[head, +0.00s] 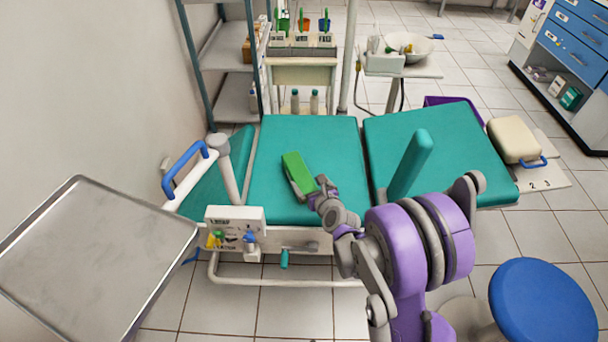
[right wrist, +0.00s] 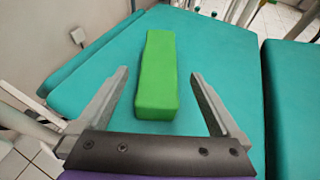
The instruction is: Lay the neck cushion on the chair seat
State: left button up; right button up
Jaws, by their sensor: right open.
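The neck cushion, a bright green block (head: 296,168), lies on the teal chair seat (head: 335,150), left of the seat's middle. In the right wrist view the green cushion (right wrist: 157,75) rests flat on the teal surface (right wrist: 225,60). My right gripper (head: 306,186) is open at the cushion's near end. In the right wrist view its two fingers (right wrist: 160,74) stand apart on either side of the cushion, with a gap on each side. My left gripper is not in view.
A bare metal tray (head: 95,255) is at the left front. A teal upright pad (head: 411,163) stands right of the seat. A side panel with small coloured parts (head: 235,228) borders the seat's near edge. A blue stool (head: 541,300) is at the lower right.

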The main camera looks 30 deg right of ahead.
jog(key=s+a+r+n+g+y, duration=0.3)
jog(key=s+a+r+n+g, duration=0.15)
jog(key=s+a+n, duration=1.1)
jog(key=s+n+g, duration=0.4)
jog(key=s+n, duration=1.1)
jog(key=n, duration=0.7)
jog(key=shift+d+h, duration=0.15)
jog(key=shift+h, duration=0.25)
jog(key=shift+s+g, duration=0.1)
jog(key=shift+g, duration=0.15)
